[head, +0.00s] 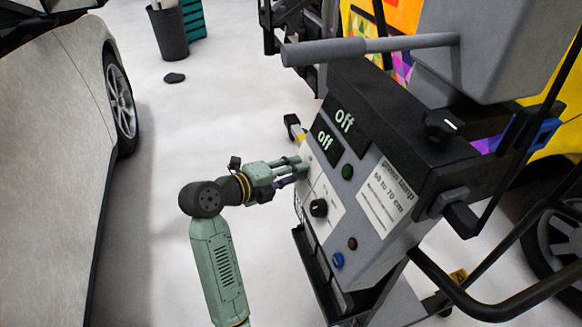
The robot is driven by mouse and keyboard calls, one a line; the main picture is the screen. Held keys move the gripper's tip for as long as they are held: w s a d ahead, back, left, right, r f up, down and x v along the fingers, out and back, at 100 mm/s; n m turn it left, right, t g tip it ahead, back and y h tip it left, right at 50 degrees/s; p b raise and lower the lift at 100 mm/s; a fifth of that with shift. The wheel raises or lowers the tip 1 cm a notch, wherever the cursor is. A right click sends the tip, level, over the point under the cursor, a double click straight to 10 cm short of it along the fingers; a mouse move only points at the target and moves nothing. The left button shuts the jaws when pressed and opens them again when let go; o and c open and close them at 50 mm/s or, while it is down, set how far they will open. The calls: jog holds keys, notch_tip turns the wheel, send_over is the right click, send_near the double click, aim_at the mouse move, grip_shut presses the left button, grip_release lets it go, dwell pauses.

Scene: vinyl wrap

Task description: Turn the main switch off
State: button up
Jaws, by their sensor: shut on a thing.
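A grey control panel (363,222) faces left on a wheeled lamp cart. Two dark displays near its top both read "off" (344,120). My gripper (299,169) reaches in from the left, with its fingertips at the panel's left edge. It is shut on a small part there, apparently a switch; the fingers hide most of it, and I cannot read a label for it. A black knob (319,208) sits below and to the right of the fingers, apart from them. A green button (347,172), a dark brown button (352,243) and a blue button (337,260) are also on the panel.
Another black knob (443,125) is on the cart's dark upper part. A grey handle bar (370,47) crosses above the panel. A silver car (60,130) stands at left, a colourful vehicle (565,95) at right.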

dwell(0.4)
jog(key=o, duration=1.2)
jog(key=shift+c, duration=0.2)
jog(key=v, duration=1.2)
jog(key=shift+d+r, duration=0.1)
